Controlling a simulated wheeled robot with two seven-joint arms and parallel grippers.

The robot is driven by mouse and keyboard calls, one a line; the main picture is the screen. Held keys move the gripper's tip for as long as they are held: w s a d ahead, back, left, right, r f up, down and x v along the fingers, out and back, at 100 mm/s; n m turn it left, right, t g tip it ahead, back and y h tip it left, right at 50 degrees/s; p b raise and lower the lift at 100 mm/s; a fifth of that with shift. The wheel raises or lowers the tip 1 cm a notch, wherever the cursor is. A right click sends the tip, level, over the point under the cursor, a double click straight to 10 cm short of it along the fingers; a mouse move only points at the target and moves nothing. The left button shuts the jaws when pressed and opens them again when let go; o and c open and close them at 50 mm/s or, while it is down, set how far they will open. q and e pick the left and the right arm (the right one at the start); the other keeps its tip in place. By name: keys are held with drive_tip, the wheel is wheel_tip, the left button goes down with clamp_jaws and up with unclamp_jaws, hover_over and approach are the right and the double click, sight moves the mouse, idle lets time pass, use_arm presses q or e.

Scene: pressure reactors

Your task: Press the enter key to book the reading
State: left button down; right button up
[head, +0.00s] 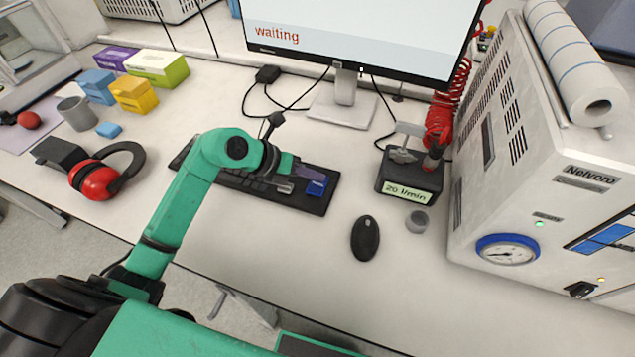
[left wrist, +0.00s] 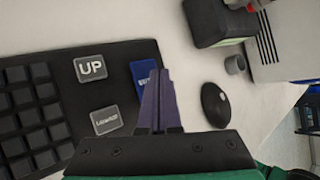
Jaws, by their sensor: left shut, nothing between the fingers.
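The black keyboard (head: 300,202) lies on the bench below the monitor. At its right end is a blue key (head: 316,189), taken as the enter key, also in the left wrist view (left wrist: 143,72). Its lettering is partly hidden by my fingers. A grey key marked UP (left wrist: 91,68) and another grey key with hard-to-read lettering (left wrist: 104,120) are beside it. My left gripper (head: 312,174) is shut and empty, with its purple fingertips (left wrist: 160,73) over or close beside the blue key. I cannot tell whether they touch it. The monitor (head: 360,30) reads "waiting". My right gripper is not in view.
A black mouse (head: 365,239) lies right of the keyboard. Behind it stand a black block labelled 20 l/min (head: 408,178) and a small grey cup (head: 417,221). A large white machine (head: 530,175) closes off the right. Red ear defenders (head: 95,175) lie left.

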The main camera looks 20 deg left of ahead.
sight(313, 186)
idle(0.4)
use_arm(q)
drive_tip(key=shift+f+b, duration=0.35)
drive_tip(key=shift+f, duration=0.05)
drive_tip(key=shift+f+b, duration=0.35)
drive_tip(key=shift+f, duration=0.05)
idle(0.4)
drive_tip(key=shift+r, duration=0.1)
drive_tip(key=shift+r+p, duration=0.65)
drive_tip(key=shift+r, duration=0.05)
drive_tip(key=shift+r, duration=0.1)
wheel_tip(313, 186, up, 5)
drive_tip(key=p, duration=0.4)
